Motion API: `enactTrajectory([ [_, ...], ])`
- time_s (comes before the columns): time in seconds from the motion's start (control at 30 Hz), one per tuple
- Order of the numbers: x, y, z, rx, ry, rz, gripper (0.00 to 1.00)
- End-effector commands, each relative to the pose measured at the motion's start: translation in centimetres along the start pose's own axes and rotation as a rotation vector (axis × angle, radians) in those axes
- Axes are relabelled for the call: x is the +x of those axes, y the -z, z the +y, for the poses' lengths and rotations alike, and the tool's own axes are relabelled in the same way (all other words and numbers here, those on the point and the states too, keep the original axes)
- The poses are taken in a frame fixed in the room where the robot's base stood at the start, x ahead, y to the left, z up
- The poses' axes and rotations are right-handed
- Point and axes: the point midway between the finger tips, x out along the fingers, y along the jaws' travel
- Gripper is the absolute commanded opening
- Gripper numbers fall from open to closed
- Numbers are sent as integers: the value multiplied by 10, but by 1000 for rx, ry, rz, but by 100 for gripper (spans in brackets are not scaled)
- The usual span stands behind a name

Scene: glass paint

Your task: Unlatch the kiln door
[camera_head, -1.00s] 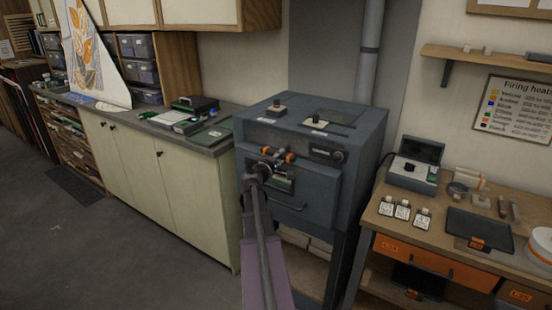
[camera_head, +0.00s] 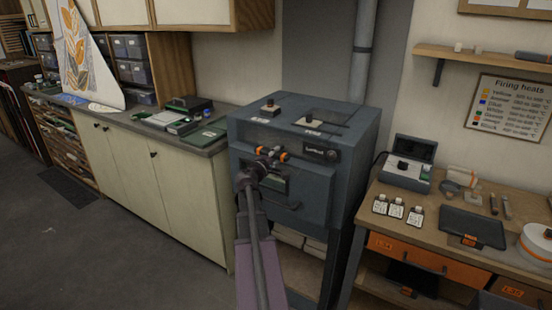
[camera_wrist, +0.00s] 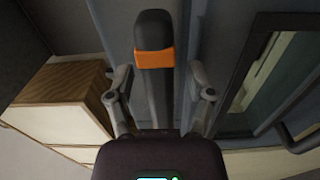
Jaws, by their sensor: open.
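The kiln (camera_head: 345,160) is a blue-grey box on a stand, its front door (camera_head: 312,190) shut against the body as far as I can see. In the wrist view, a dark latch handle (camera_wrist: 154,95) with an orange band lies between the spread fingers of my gripper (camera_wrist: 160,75). The fingers are open, one on each side, with a gap to the handle. In the head view, my gripper (camera_head: 262,166) is in front of the door's upper part, beside orange-marked latch parts (camera_head: 283,156). My arm hides part of the door.
A framed door window (camera_wrist: 285,75) and a bar handle (camera_wrist: 300,142) are right of the latch in the wrist view. A cream cabinet (camera_head: 180,185) stands left of the kiln. A wooden workbench (camera_head: 400,230) stands right.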

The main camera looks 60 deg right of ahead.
Motion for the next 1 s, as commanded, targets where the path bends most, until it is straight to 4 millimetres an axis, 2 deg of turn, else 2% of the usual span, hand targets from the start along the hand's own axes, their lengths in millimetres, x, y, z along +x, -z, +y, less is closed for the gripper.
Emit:
enactTrajectory([
  [0.17,-3,0,0,-1,0,1,69],
  [0.37,-18,0,0,-1,0,2,69],
  [0.8,-84,-2,0,0,0,1,69],
  [1.0,-109,-2,0,0,0,0,69],
])
